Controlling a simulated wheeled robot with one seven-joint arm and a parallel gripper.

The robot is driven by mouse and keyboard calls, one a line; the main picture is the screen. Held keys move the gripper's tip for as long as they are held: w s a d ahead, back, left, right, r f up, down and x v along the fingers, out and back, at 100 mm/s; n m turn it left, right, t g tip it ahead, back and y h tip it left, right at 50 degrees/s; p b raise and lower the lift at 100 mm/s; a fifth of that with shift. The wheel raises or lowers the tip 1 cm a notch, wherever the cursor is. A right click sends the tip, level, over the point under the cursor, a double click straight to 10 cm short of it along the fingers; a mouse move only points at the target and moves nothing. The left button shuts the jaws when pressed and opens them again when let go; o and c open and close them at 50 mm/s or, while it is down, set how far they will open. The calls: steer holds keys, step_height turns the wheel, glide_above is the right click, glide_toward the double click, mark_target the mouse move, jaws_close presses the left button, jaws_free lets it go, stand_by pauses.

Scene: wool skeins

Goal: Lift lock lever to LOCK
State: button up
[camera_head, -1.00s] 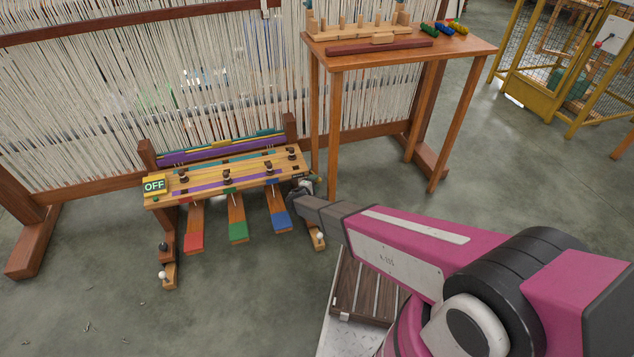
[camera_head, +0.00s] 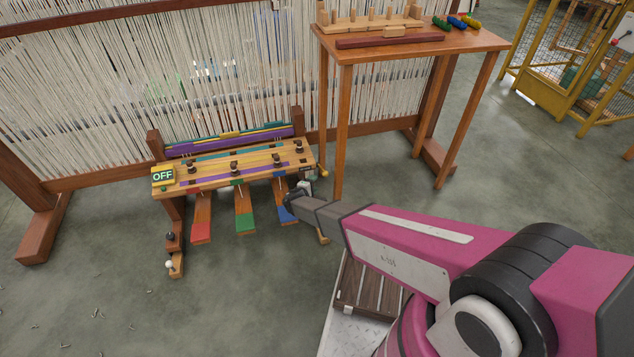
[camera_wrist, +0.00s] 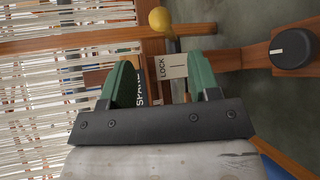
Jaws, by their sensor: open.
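The lock lever shows in the wrist view as a yellow ball knob (camera_wrist: 160,19) on a short rod, just beyond my fingertips. A pale plate marked LOCK (camera_wrist: 172,66) lies below the knob, seen between my fingers. Another label, partly hidden by my left finger, reads SPARE (camera_wrist: 140,88). My gripper (camera_wrist: 160,72) has two green fingers, apart, with nothing held between them. In the head view my gripper (camera_head: 303,186) is at the right end of the wooden treadle bench (camera_head: 240,165), beside a small yellow knob (camera_head: 323,173).
A round black knob (camera_wrist: 291,48) sits on wood to the right in the wrist view. The bench has an OFF sign (camera_head: 163,176) and red, green and blue-ended pedals. A tall wooden table (camera_head: 410,45) stands behind right; the loom (camera_head: 90,90) is behind the bench.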

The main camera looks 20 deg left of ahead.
mark_target(324, 175)
steer(key=shift+n+g, duration=0.4)
steer(key=x, duration=0.9)
steer(key=shift+w+d+r, duration=0.15)
steer(key=shift+w+r, duration=0.05)
steer(key=shift+r, duration=0.2)
